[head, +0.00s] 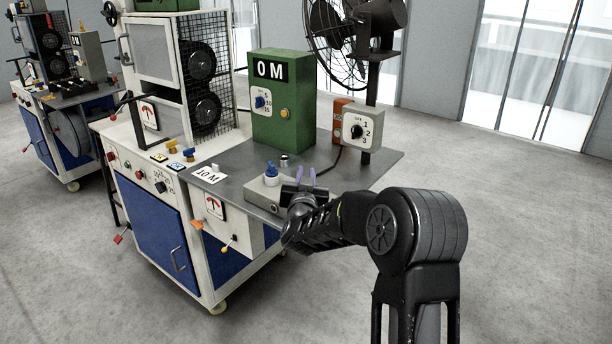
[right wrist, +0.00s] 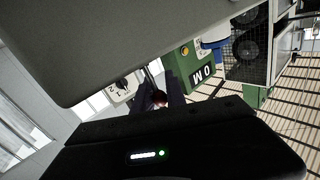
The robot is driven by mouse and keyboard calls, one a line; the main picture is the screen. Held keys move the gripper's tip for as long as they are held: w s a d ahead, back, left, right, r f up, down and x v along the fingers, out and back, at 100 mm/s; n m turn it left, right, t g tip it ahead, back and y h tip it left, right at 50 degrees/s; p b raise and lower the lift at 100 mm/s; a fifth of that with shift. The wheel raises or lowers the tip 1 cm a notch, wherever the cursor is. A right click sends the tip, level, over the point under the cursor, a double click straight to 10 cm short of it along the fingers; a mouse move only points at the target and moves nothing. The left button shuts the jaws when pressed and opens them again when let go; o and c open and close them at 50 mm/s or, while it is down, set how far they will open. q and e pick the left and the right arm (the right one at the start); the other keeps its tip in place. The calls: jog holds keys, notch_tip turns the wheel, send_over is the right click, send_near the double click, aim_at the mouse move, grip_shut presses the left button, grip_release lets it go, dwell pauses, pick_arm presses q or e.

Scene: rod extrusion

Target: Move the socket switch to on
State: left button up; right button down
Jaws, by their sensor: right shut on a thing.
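A light grey socket box (head: 262,194) with a blue plug (head: 272,172) on top sits at the front of the grey bench top. In the right wrist view, my right gripper (right wrist: 160,100) is shut on a small lever with a dark red tip (right wrist: 160,97), which appears to be the socket switch. The fingers partly hide it, and its position cannot be told. In the head view the switch is hidden by my gripper. My left gripper is not in view.
A green box marked "0 M" (head: 281,90) stands behind the socket box. A white dial box (head: 362,129) and a fan (head: 338,40) are at the back right.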

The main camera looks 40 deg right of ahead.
jog(key=shift+w+d+r+m+g+y+p, duration=0.15)
jog(key=shift+d+m+g+y+p, duration=0.25)
jog(key=shift+p, duration=0.85)
jog(key=g+y+p, duration=0.1)
jog(key=p, duration=0.1)
jog(key=m+y+p, duration=0.1)
jog(key=p, duration=0.2)
jog(key=shift+w+d+f+m+g, duration=0.1)
jog(key=shift+d+f+m+g, duration=0.2)
jog(key=shift+d+f+g, duration=0.1)
jog(key=shift+f+y+p, duration=0.25)
jog(key=shift+y+p, duration=0.25)
jog(key=shift+p, duration=0.3)
jog(key=shift+d+f+m+g, duration=0.1)
jog(key=shift+f+m+g, duration=0.2)
jog(key=shift+g, duration=0.1)
jog(key=c, duration=1.4)
grip_release()
jog(key=shift+o, duration=0.2)
